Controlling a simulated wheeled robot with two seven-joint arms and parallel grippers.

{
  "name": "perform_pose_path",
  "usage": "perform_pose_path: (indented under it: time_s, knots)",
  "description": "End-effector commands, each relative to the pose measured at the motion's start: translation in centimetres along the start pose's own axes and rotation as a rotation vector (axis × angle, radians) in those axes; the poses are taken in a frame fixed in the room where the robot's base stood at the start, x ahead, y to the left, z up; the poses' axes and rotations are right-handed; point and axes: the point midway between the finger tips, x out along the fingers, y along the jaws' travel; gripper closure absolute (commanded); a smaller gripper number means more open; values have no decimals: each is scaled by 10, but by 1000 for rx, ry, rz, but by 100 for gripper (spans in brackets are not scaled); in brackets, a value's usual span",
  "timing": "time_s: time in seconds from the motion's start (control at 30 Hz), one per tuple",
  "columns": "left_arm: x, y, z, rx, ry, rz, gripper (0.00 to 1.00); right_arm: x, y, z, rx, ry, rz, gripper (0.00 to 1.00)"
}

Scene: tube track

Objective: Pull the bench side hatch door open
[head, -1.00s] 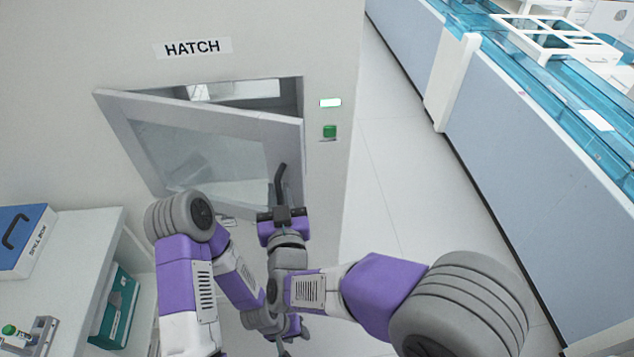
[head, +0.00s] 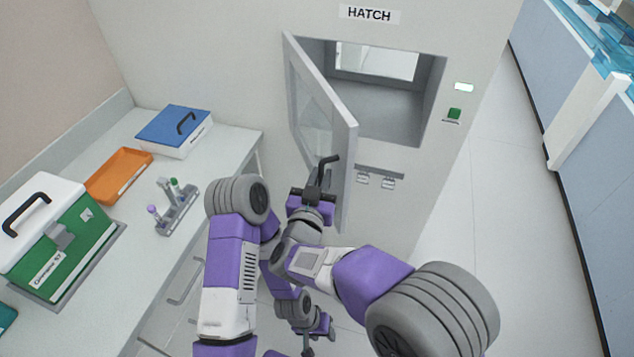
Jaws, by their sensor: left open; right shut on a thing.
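The hatch door (head: 309,110) is a grey-framed panel with a glass pane, hinged on its left side. It stands wide open, swung out from the wall, and the hatch opening (head: 385,100) shows a grey interior with a bright window at the back. A dark handle (head: 329,164) sticks out near the door's free edge. My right gripper (head: 320,188) is shut on the handle; its fingertips partly cover it. My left gripper (head: 310,340) hangs low, near the floor, open and apart from the door.
A bench (head: 236,150) on the left bears a blue box (head: 174,133), an orange tray (head: 118,175), a small tube rack (head: 177,206) and a green case (head: 62,245). A green button (head: 454,113) is right of the hatch. Clear floor (head: 480,180) lies at right.

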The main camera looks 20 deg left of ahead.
Motion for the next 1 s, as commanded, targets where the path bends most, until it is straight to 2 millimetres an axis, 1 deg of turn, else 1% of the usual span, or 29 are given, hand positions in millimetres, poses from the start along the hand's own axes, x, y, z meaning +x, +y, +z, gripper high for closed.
perform_pose_path:
  time_s: [0.03,0.33,0.37,0.4,0.47,0.67,0.77,0.87,1.0]
  knots:
    - [0,0,0,0,0,0,57,2,-1,-5,4,11,-1,100]
    - [0,0,0,0,0,0,57,2,-2,-6,5,13,-5,100]
    - [0,0,0,0,0,0,57,2,-2,-6,5,13,-5,80]
    - [0,0,0,0,0,0,57,2,-2,-6,5,12,-4,74]
    - [0,0,0,0,0,0,57,2,-2,-5,5,11,-4,66]
    - [0,0,0,0,0,0,57,1,-2,-4,4,8,-3,66]
    - [-1,0,0,0,0,0,57,1,-2,-8,4,8,-3,66]
    - [-4,2,0,0,0,0,57,2,-2,-20,6,8,-3,66]
    - [-11,4,0,0,0,0,57,2,-2,-49,9,11,-3,66]
